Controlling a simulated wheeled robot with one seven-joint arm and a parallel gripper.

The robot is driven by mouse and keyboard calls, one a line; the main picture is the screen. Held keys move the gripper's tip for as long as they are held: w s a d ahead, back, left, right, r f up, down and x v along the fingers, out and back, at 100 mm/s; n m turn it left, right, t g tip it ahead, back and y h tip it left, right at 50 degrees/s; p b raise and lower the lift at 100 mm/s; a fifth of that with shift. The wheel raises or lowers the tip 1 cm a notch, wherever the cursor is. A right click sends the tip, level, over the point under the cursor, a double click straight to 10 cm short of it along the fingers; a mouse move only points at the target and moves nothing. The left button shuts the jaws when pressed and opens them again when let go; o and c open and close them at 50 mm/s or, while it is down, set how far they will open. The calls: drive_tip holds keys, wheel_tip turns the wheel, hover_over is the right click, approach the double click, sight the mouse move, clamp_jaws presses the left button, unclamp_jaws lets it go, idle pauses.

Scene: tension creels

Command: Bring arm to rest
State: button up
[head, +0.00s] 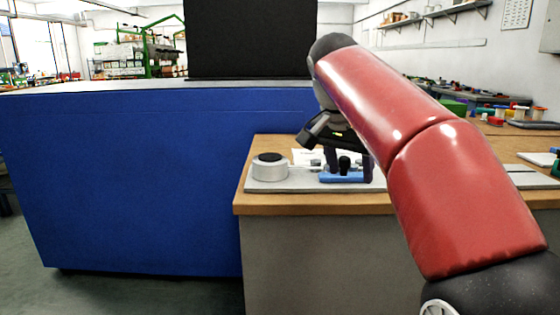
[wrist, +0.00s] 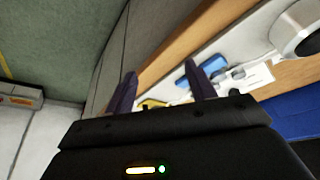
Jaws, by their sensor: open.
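My gripper (head: 350,170) hangs at the front of the wooden workbench (head: 300,204), with its fingers pointing down. In the wrist view my gripper (wrist: 160,76) shows two dark fingers spread apart with nothing between them. My red arm reaches across the right of the head view and hides part of the bench. In the head view the fingers overlap a blue block (head: 342,177) on a pale base plate (head: 290,187). In the wrist view the block (wrist: 211,65) lies beyond the fingers, apart from them.
A silver cylinder with a dark top (head: 269,170) stands on the plate's left. A tall blue panel (head: 140,180) flanks the bench on the left. Coloured spools (head: 500,112) stand at the back right. Open floor (head: 130,292) lies in front of the panel.

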drive_tip(key=s+d+f+n+t+y, duration=0.2)
drive_tip(key=s+f+n, duration=0.5)
drive_tip(key=s+f, duration=1.6)
drive_tip(key=shift+s+d+n+y, duration=0.15)
drive_tip(key=shift+s+n+y, duration=0.25)
drive_tip(key=shift+y, duration=0.1)
